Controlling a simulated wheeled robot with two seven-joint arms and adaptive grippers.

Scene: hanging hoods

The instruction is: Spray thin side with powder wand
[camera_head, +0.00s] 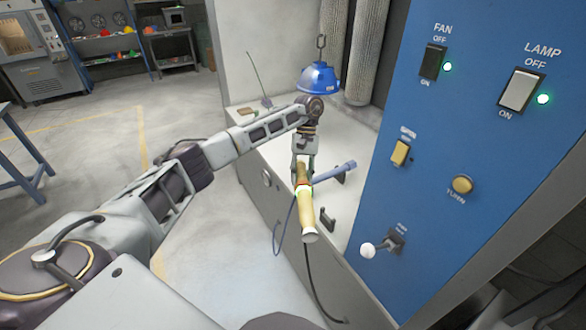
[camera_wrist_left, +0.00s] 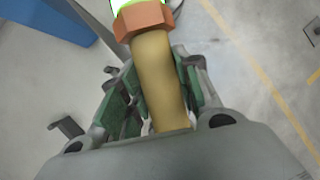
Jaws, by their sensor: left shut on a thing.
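A blue hood (camera_head: 320,78) hangs from a hook over the white booth floor, with small white lettering I cannot read. My left gripper (camera_head: 302,168) is below and in front of it, shut on a tan wand (camera_head: 307,215). The wand has a red collar and a glowing green band. In the left wrist view the tan wand (camera_wrist_left: 158,75) passes between the green-padded fingers (camera_wrist_left: 160,100), with a copper-coloured collar above. A blue-grey wand (camera_head: 335,172) lies beside the held one, at a dark cradle. My right gripper is not in view.
A blue panel (camera_head: 480,130) at the right carries a fan switch (camera_head: 433,61), a lamp switch (camera_head: 521,90), a yellow button (camera_head: 462,184) and a white-knobbed lever (camera_head: 368,250). A dark holder (camera_head: 326,220) stands on the booth's front edge. Cables hang down its front.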

